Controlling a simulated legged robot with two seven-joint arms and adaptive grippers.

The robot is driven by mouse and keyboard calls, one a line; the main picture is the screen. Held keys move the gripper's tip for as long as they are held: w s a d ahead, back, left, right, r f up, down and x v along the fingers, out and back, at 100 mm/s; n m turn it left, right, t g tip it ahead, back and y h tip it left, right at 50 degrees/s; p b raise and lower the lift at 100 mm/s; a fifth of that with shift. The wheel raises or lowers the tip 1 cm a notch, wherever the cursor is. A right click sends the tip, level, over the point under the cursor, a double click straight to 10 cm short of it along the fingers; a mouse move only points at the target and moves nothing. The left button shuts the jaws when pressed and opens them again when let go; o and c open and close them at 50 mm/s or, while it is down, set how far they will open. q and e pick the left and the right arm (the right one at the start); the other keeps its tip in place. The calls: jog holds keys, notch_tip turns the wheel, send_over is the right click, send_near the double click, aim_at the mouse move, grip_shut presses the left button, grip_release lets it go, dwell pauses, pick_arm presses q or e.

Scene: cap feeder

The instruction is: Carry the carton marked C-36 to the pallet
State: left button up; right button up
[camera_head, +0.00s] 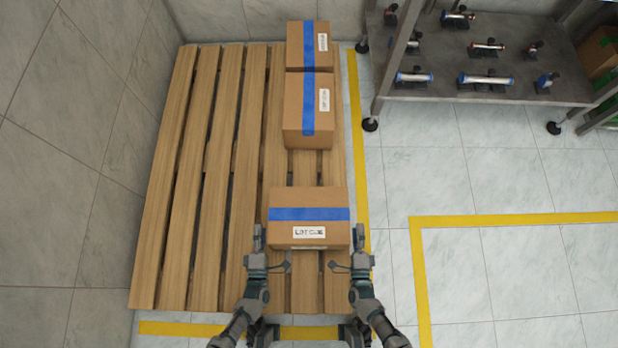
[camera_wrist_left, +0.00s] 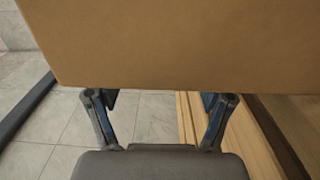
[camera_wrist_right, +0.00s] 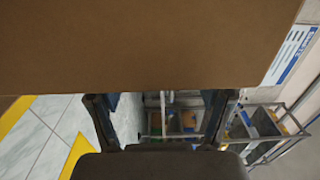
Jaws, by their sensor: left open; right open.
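A brown carton (camera_head: 309,231) with a blue tape band and a white label is at the near right of the wooden pallet (camera_head: 181,177) in the head view. Its label seems to read LOT C-36, but the print is small. My left gripper (camera_head: 258,238) is at the carton's left side and my right gripper (camera_head: 359,238) at its right side. Both are open, with the carton between them. Carton sides also fill the top of the left wrist view (camera_wrist_left: 170,45) and the right wrist view (camera_wrist_right: 150,45). I cannot tell whether the carton rests on the slats or is held just above.
Two taped cartons, one nearer (camera_head: 295,103) and one farther (camera_head: 295,45), stand on the pallet's far right. The pallet's left slats are bare. A grey rack (camera_head: 480,92) with small devices stands at the upper right. Yellow floor lines (camera_head: 420,280) run right of the pallet.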

pick_arm(q)
jog(key=shift+r, duration=0.1)
notch_tip(320, 180, up, 10)
jog(key=shift+f, duration=0.2)
pick_arm(e)
notch_tip(320, 180, up, 10)
dwell(0.6)
dwell(0.5)
